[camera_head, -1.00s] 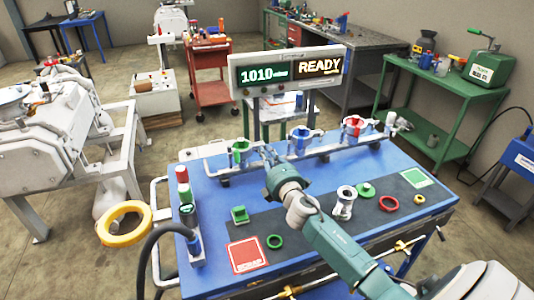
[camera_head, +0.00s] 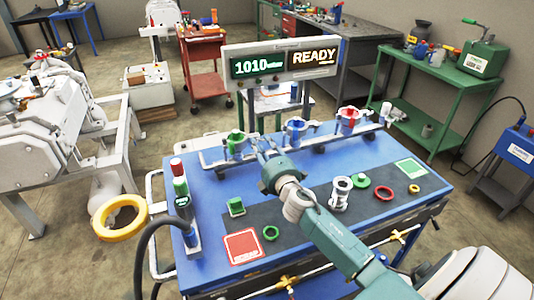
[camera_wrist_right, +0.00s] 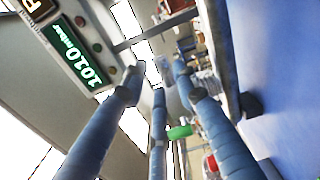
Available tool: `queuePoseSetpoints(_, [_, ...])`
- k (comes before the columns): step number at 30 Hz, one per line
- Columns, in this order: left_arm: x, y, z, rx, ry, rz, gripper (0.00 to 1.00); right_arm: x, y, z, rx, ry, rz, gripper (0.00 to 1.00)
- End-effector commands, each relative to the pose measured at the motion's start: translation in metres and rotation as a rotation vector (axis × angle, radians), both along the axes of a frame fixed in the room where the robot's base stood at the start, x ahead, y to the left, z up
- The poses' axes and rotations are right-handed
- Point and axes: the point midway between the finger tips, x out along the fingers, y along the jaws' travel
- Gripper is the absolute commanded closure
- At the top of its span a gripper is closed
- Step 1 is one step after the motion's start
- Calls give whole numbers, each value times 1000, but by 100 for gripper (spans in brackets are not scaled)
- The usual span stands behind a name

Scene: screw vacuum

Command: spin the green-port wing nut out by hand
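The green port (camera_head: 236,143) stands at the left end of the pipe rail along the back of the blue bench. A silver clamp surrounds it, but its wing nut is too small to make out. My right gripper (camera_head: 262,146) is just right of the green port, with its fingers pointing toward the rail and spread apart. In the right wrist view its three fingers (camera_wrist_right: 158,80) are apart with nothing held between them. A green part (camera_wrist_right: 180,132) shows beyond the fingers there. I cannot tell whether any finger touches the clamp. My left gripper is not in view.
The blue port (camera_head: 295,126) and red port (camera_head: 348,115) stand farther right on the rail. The display (camera_head: 283,64) rises behind the bench. A red scrap square (camera_head: 243,246), green block (camera_head: 236,206), rings and a silver fitting (camera_head: 340,193) lie in front.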

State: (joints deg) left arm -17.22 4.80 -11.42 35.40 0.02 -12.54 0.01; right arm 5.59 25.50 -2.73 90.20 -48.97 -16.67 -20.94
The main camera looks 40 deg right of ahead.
Motion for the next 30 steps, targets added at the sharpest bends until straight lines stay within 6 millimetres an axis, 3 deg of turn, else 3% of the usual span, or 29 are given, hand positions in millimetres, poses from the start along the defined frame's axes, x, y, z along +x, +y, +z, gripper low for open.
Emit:
queuePoseSetpoints(15, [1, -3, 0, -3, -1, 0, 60, -95, 24, -1, 0, 2, 1, 71])
queuePoseSetpoints(21, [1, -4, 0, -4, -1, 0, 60, -108, 26, 0, -1, 0, 0, 71])
queuePoseSetpoints(30, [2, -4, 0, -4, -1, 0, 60, -109, 26, 1, -1, -1, 1, 71])
